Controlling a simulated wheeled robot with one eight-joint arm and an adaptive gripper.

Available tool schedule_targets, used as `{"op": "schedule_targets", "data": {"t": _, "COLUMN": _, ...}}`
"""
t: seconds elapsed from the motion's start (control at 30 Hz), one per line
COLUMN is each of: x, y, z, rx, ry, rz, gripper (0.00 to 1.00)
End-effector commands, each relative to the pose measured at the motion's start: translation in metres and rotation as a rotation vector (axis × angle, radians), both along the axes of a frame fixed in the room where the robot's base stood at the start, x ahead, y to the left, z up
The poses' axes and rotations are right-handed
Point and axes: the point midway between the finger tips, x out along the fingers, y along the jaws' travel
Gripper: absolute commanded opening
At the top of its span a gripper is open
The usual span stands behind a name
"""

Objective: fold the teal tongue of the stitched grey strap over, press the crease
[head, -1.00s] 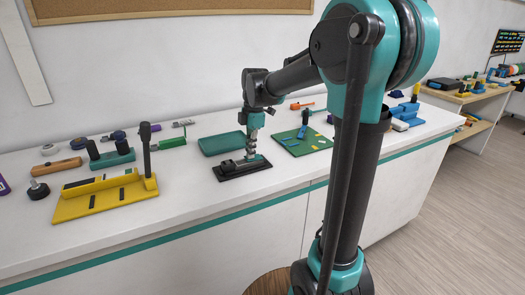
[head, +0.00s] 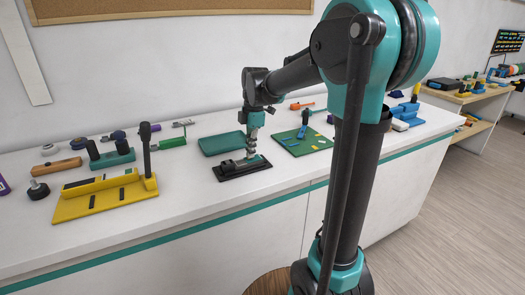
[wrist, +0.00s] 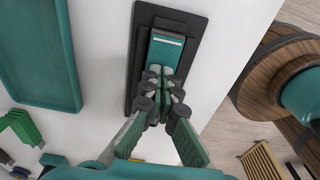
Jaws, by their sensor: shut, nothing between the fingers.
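The stitched grey strap (wrist: 180,22) lies on a black base plate (head: 243,173) on the white counter. Its teal tongue (wrist: 165,50) shows in the wrist view as a teal face with a pale line across its far end. My gripper (head: 251,156) points down over the plate, fingers shut and empty. In the wrist view the closed fingertips (wrist: 158,76) overlap the near end of the teal tongue. They look in contact with it or just above it; I cannot tell which. The fingers hide the strap's near part, and the stitching is too small to make out.
A teal tray (head: 221,143) lies behind the plate to the left. A green board (head: 301,142) with small parts is to the right. A yellow fixture (head: 105,202) with an upright black handle stands on the left. White counter is bare in front of the plate.

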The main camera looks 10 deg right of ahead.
Motion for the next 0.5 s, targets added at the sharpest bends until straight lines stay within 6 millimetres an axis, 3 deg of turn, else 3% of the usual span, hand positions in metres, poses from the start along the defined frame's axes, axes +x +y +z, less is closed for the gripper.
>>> {"op": "schedule_targets", "data": {"t": 0.5, "x": 0.001, "y": -0.004, "z": 0.048, "rx": 0.000, "ry": 0.000, "rz": -0.001, "gripper": 0.00}}
